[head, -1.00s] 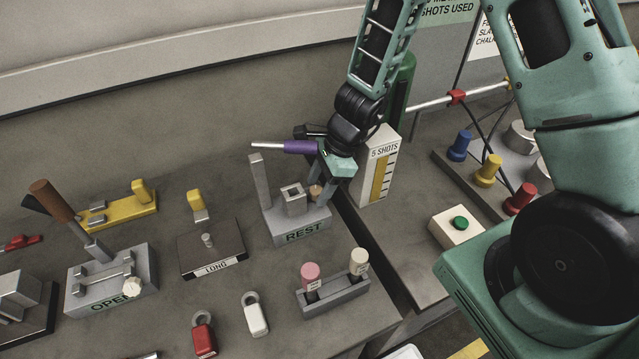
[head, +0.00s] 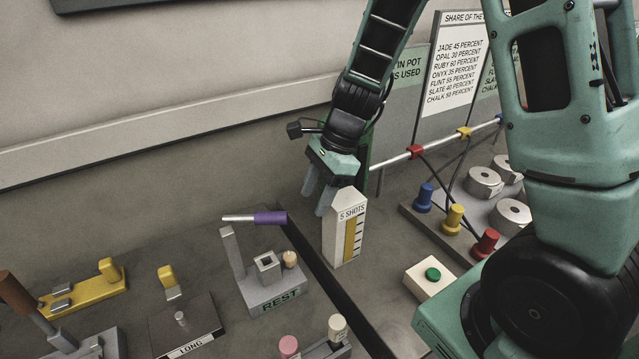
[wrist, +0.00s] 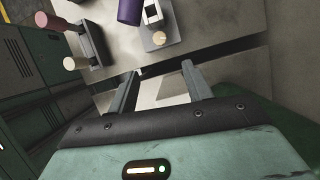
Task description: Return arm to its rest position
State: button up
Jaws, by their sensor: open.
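My gripper (head: 317,192) is raised above the bench in the head view, just left of the top of the white "5 SHOTS" gauge block (head: 345,232). The grey REST stand (head: 277,291) is below and left of my gripper. A purple-handled tool (head: 270,218) lies across the top of its post, apart from my gripper.
A white box with a green button (head: 433,274) is right of the gauge block. Blue, yellow (head: 453,218) and red knobs stand behind it. The LONG plate (head: 187,325) and a yellow fixture (head: 85,290) are at left. A sign board (head: 452,65) stands behind.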

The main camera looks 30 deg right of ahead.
jog(key=shift+v, duration=0.85)
jog(key=s+d+r+n+t+h, duration=0.1)
jog(key=s+d+r+n+h, duration=0.2)
jog(key=n, duration=0.6)
jog(key=s+d+r+n+t+h, duration=0.15)
jog(key=s+n, duration=0.25)
jog(key=n, duration=0.6)
jog(key=s+a+f+n+g+b, duration=0.1)
jog(key=s+a+n, duration=0.3)
jog(key=s+a, duration=0.2)
jog(key=s+a+f+n+g+b, duration=0.1)
jog(key=s+a+n+g+b, duration=0.1)
jog(key=s+a, duration=0.5)
jog(key=a+n, duration=0.1)
jog(key=a, duration=0.3)
jog(key=shift+s+a+n, duration=0.25)
jog(key=shift+a+n, duration=0.05)
jog(key=shift+n, duration=0.1)
